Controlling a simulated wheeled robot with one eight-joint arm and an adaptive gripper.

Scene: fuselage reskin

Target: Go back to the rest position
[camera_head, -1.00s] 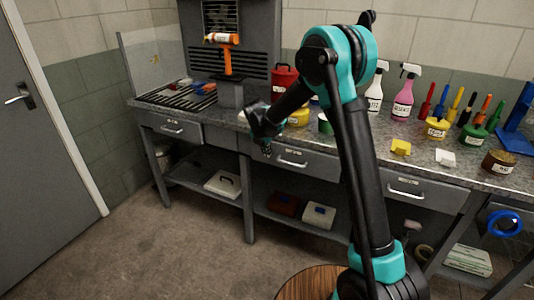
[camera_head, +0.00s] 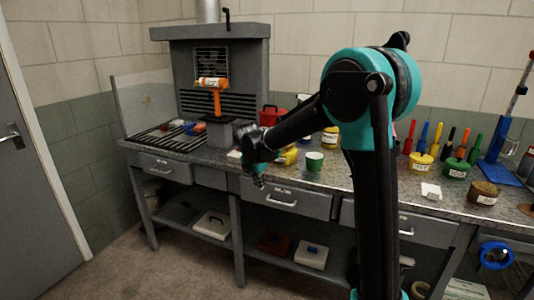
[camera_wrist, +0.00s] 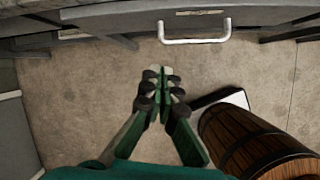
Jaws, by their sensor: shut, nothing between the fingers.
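My gripper (camera_head: 258,181) hangs in front of the workbench, near a drawer front, with its fingers pointing down. In the wrist view my gripper (camera_wrist: 161,88) has its fingertips together, with bare floor beneath them and nothing between them. My arm reaches across the right half of the head view and hides part of the bench and what stands behind it.
The grey workbench (camera_head: 335,178) runs along the wall, with a drawer handle (camera_wrist: 194,40) close ahead in the wrist view. A green cup (camera_head: 314,161) and a white block (camera_head: 431,191) stand on it. A wooden barrel (camera_wrist: 250,140) is on the floor at right. The floor (camera_head: 170,270) at left is clear.

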